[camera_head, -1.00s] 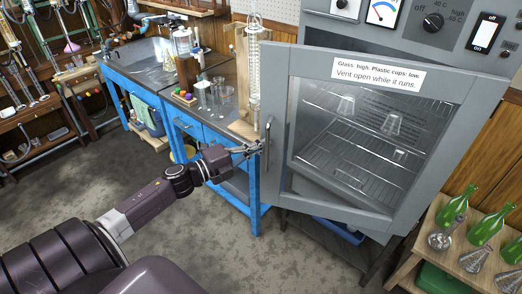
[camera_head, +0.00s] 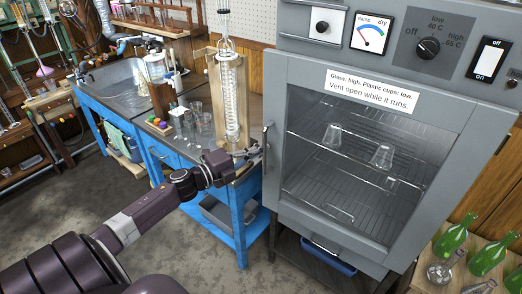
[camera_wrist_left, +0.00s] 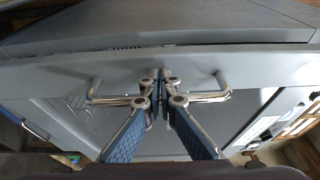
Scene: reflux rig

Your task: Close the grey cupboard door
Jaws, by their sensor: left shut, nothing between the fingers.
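The grey cupboard door (camera_head: 455,115) has a glass window and a printed label, and fills the right of the head view. It lies against the cupboard front or very near it; I cannot tell if a thin gap is left. Its vertical handle (camera_head: 268,150) is on the left edge. My left gripper (camera_head: 258,150) is shut and empty, at the handle's left side. In the left wrist view its fingertips (camera_wrist_left: 161,76) are together at the grey door, with the handle bar (camera_wrist_left: 222,95) passing across them; contact is unclear. My right gripper is not in view.
Glass beakers (camera_head: 381,156) stand on the wire racks inside. The control panel (camera_head: 455,40) is above the door. A blue bench (camera_head: 240,235) with glassware stands close to the left. Green bottles (camera_head: 450,240) stand on a low wooden shelf at lower right.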

